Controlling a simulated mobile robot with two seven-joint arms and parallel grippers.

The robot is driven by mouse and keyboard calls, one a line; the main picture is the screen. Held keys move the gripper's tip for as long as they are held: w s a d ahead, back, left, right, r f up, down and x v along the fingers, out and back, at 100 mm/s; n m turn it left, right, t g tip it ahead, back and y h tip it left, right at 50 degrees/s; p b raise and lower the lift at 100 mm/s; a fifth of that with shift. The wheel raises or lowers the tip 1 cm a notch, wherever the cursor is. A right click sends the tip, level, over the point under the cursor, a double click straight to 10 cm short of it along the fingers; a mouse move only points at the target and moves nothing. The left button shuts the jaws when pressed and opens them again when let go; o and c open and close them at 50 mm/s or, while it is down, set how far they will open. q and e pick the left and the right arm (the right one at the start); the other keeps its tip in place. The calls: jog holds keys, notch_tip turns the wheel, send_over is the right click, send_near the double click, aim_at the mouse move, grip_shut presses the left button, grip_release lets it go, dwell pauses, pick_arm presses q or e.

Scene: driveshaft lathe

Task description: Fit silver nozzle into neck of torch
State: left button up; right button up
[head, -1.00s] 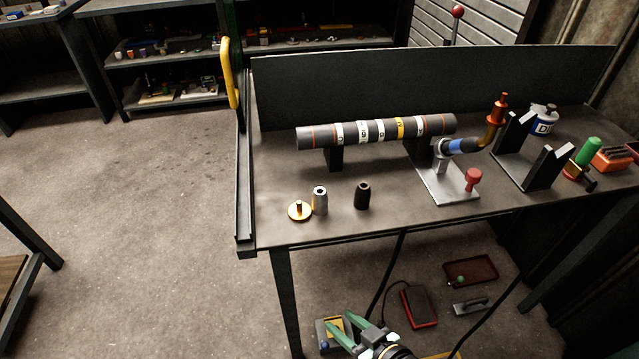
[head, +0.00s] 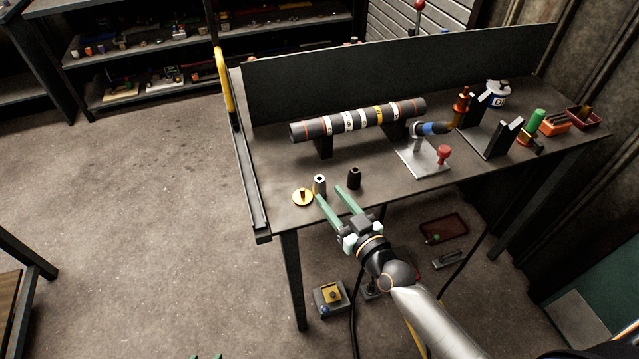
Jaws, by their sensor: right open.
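The silver nozzle (head: 319,183) stands upright near the front left of the bench, beside a brass disc with a knob (head: 302,197). A dark nozzle (head: 354,178) stands to its right. Only two green tips of my left gripper (head: 206,356) show at the bottom edge.
A banded shaft (head: 358,119) rests on black blocks behind the nozzles. A red-knobbed post (head: 444,155), V-blocks (head: 504,138), a blue-white can (head: 497,94) and a green-handled tool (head: 534,127) stand right. A yellow handle (head: 223,79) rises at the bench's left end.

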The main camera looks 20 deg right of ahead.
aim_at(323, 190)
jog(key=shift+x, duration=2.8)
jog(key=shift+a, duration=0.15)
grip_shut()
